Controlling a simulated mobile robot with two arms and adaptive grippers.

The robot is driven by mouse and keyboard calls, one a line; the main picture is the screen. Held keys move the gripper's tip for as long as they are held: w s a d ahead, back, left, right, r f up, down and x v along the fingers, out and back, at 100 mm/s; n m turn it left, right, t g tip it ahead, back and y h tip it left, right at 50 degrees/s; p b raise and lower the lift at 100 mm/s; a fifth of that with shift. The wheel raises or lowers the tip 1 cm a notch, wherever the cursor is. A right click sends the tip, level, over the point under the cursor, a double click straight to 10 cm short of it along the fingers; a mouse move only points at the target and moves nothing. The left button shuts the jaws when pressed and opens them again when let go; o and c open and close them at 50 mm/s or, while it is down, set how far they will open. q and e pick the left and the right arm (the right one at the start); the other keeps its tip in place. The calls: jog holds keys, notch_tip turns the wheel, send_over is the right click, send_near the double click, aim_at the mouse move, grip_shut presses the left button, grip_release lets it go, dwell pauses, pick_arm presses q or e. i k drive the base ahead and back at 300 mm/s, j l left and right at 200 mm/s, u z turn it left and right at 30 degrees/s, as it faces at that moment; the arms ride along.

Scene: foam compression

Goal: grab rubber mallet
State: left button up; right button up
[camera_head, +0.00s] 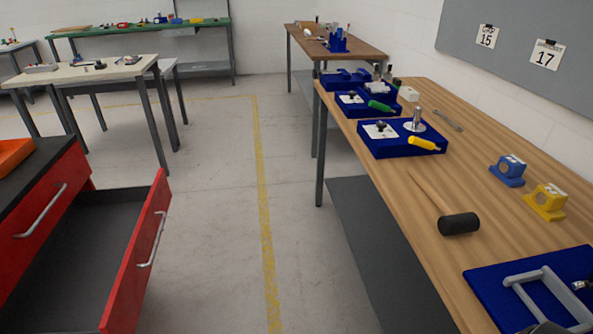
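The rubber mallet (457,222) lies on the wooden workbench (480,170) on the right. Its black head is toward the bench's front edge, and its thin wooden handle points away, up and to the left. Nothing touches or covers it. Neither of my grippers can be made out in the head view.
A blue board with a grey frame (515,280) lies nearer on the bench. Blue trays (375,148) with tools, a wrench (447,120), a blue block (508,170) and a yellow block (546,202) lie farther back. An open red drawer (140,255) juts out at left; the floor between is clear.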

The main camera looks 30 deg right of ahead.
aim_at(451, 224)
jog(key=i+z, duration=0.1)
jog(key=z, duration=2.55)
